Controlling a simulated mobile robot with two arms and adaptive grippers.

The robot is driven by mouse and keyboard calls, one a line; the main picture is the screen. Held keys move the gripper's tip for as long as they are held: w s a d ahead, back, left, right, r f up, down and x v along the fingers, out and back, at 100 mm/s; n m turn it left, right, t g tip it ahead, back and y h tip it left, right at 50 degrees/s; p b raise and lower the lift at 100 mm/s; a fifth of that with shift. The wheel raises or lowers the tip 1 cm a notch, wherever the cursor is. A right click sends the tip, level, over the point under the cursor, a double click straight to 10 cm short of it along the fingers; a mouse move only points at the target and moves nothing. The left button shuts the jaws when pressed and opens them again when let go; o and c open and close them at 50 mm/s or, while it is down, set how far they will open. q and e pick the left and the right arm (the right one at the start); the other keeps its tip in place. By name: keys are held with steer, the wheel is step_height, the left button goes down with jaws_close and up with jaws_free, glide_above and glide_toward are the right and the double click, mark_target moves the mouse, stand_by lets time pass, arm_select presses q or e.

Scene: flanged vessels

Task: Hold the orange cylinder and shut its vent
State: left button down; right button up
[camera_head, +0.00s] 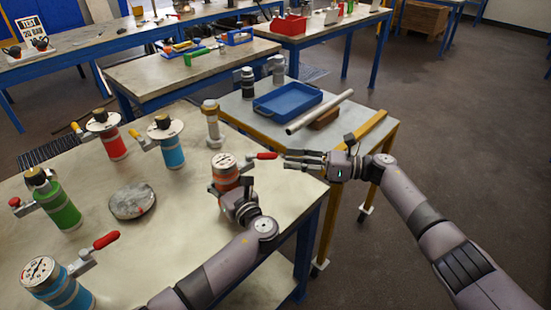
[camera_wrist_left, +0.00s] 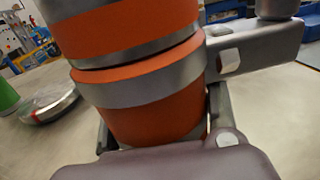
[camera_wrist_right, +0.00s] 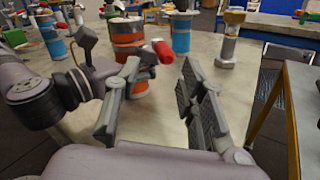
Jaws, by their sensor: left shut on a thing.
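The orange cylinder (camera_head: 225,181) stands upright on the near table, with a round gauge on top. Its vent lever has a red handle (camera_head: 266,156) pointing right. In the left wrist view, the cylinder (camera_wrist_left: 140,75) fills the middle, with its grey side arm (camera_wrist_left: 255,48) at right. My left gripper (camera_head: 238,190) is shut on the cylinder's body, low down; its fingertips are mostly hidden. My right gripper (camera_head: 288,160) is open and empty, just right of the red handle. In the right wrist view, the red handle (camera_wrist_right: 163,52) shows beyond and between its open fingers (camera_wrist_right: 160,82).
Red (camera_head: 113,143), blue (camera_head: 170,148) and green (camera_head: 60,205) vessels stand on the same table, with another blue one (camera_head: 68,292) at front left. A grey disc (camera_head: 131,201) lies between them. A cart behind holds a blue tray (camera_head: 287,117) and a pipe (camera_head: 320,112).

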mark_target(262, 156)
steer(key=shift+s+d, duration=0.2)
steer(key=shift+d, duration=0.95)
steer(key=shift+s+d, duration=0.2)
steer(key=shift+d, duration=0.95)
steer(key=shift+c, duration=0.3)
